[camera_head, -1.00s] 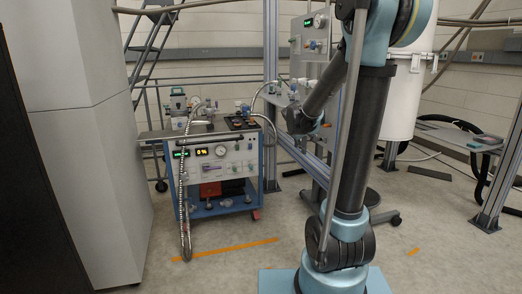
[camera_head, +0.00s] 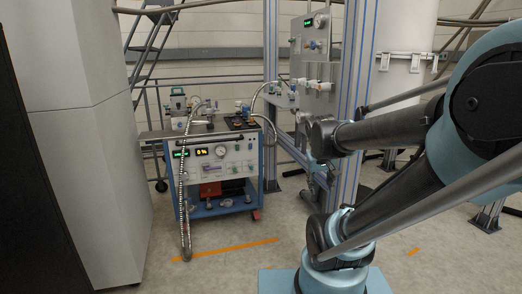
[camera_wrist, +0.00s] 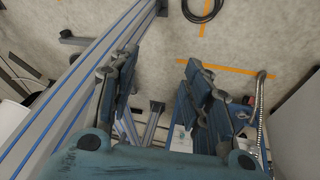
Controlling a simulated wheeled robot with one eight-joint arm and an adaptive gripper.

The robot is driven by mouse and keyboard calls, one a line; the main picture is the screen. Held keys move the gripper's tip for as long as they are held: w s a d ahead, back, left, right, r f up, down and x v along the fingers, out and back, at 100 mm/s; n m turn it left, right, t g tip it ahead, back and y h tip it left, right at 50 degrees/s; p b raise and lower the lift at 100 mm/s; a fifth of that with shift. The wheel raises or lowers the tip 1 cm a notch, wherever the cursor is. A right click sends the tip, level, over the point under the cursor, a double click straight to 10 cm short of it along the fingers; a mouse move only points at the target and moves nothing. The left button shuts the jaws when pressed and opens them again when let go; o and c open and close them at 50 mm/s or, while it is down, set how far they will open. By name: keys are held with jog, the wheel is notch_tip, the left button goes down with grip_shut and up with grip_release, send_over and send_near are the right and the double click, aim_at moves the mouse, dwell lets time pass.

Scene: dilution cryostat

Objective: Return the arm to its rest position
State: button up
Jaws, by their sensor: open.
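My arm (camera_head: 400,185) is bent low at the right of the head view, its big blue-grey joint near the right edge and its forearm reaching left. The forearm's end is near the middle of the view, in front of the metal frame; the fingers are not clear there. In the wrist view my gripper (camera_wrist: 155,95) is open, its two dark blue fingers wide apart with nothing between them but floor and frame parts behind.
An aluminium frame post (camera_head: 352,110) stands close behind the forearm, with a valve panel (camera_head: 311,60) on it. A wheeled pump cart (camera_head: 222,168) with a flexible metal hose is at left centre. A grey cabinet (camera_head: 85,150) stands left.

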jog(key=s+a+f+g+y, duration=0.1)
jog(key=s+f, duration=0.4)
jog(key=s, duration=0.6)
jog(key=shift+a+f+m+g+y, duration=0.15)
jog(key=shift+a+m+g+y, duration=0.2)
jog(key=shift+a, duration=0.45)
